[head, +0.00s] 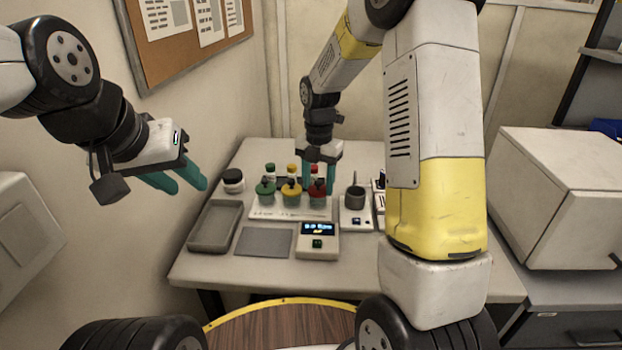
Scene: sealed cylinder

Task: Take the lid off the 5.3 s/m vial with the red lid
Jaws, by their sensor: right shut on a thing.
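A front row on the white rack (262,213) holds larger vials with a green lid (265,187), a yellow lid (291,188) and a red lid (317,189). Smaller vials with green, yellow and red lids stand behind them. My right gripper (319,187) points straight down with its teal fingers on either side of the front red lid and is shut on it. The lid appears to sit on its vial; the contact is too small to see clearly. My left gripper (190,182) is open and empty, in the air left of the table. I cannot read the vial labels.
A grey tray (193,238), a grey mat (264,254) and a meter with a lit display (318,240) lie at the front. A dark jar (233,179) stands at back left. A grey cup (355,196) on a white device stands right of the rack.

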